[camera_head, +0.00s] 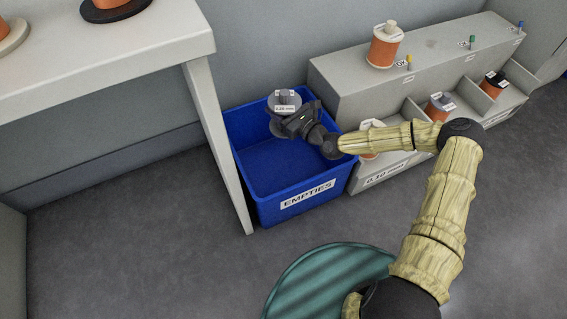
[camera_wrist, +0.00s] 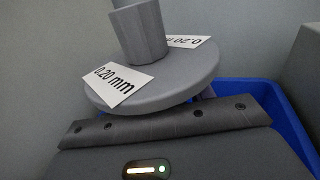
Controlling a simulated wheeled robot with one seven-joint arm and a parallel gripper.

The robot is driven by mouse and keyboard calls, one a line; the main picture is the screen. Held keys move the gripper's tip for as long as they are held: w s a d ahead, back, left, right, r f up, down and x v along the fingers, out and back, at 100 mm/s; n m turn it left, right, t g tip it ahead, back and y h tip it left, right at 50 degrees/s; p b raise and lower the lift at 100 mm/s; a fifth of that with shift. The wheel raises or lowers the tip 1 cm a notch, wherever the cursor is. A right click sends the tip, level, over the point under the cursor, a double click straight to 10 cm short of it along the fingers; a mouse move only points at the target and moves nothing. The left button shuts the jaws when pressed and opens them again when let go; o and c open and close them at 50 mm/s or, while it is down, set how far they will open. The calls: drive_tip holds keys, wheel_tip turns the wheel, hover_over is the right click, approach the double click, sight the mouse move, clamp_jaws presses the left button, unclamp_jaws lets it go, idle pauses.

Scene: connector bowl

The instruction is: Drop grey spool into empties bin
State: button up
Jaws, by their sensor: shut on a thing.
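The grey spool (camera_head: 284,99), with white labels, is held by my gripper (camera_head: 284,119) over the back part of the blue empties bin (camera_head: 263,211). In the wrist view the spool (camera_wrist: 165,90) fills the upper middle, with its knob up and "0.20 mm" on a label. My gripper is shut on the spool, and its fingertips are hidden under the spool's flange. The bin stands on the floor with "EMPTIES" on its front, and the part of its inside that I see is bare. The bin's blue wall (camera_wrist: 290,125) also shows at the right in the wrist view.
A white table (camera_head: 100,62) with copper-coloured spools stands left of the bin, its leg close by the bin. A grey stepped rack (camera_head: 345,88) with several copper-coloured spools stands to the right. Open floor (camera_head: 130,250) lies at the front left.

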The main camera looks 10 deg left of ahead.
drive_tip(key=shift+f+b, duration=0.65)
drive_tip(key=shift+f, duration=0.7)
drive_tip(key=o, duration=1.2)
drive_tip(key=shift+w, duration=0.1)
drive_tip(key=p+v, duration=0.6)
drive_tip(key=v, duration=1.1)
drive_tip(key=shift+d, duration=0.2)
drive_tip(key=shift+p, duration=0.3)
